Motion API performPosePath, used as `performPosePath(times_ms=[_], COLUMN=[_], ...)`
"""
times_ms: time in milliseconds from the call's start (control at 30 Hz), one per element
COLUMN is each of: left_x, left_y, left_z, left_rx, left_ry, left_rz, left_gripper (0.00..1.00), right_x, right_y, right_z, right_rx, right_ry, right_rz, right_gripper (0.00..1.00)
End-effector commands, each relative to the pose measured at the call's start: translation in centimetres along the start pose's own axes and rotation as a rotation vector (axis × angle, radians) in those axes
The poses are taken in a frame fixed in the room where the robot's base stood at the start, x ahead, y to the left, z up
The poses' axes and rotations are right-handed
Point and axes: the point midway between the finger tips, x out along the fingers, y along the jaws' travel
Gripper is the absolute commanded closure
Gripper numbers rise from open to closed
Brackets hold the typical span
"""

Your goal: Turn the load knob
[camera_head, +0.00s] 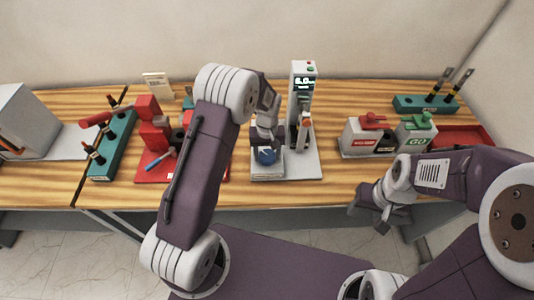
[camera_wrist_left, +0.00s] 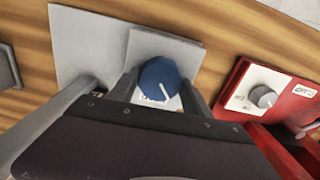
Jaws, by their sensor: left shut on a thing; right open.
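The load knob is a round blue knob with a white pointer line. It shows in the left wrist view (camera_wrist_left: 160,78) and, small, in the head view (camera_head: 266,156). It sits on the front of a light grey unit (camera_head: 268,174). My left gripper (camera_wrist_left: 158,92) is at the knob, with its fingers on either side of it and shut on it. In the head view my left gripper (camera_head: 266,143) comes down over the knob and partly hides it. My right gripper (camera_head: 382,205) is open and empty, off the table's front edge at the right.
A tall grey post with a lit display (camera_head: 303,82) stands behind the knob. A red device with a grey knob (camera_wrist_left: 262,96) is close by. A teal rack (camera_head: 112,150) stands left, a teal block with upright tools (camera_head: 425,104) back right. Red and green switch boxes (camera_head: 362,138) stand right.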

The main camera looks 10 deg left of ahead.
Motion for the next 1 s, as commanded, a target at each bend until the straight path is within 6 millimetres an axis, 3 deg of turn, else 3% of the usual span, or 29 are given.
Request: performPosePath(times_ms=[1000], left_x=[-0.05], left_y=[0.19], left_z=[0.02], left_rx=[0.934], left_ry=[0.002], left_rz=[0.0], left_gripper=[0.84], right_x=[-0.25], right_y=[0.0], right_z=[-0.03], right_rx=[0.0], right_ry=[0.0], right_rz=[0.0], right_gripper=[0.47])
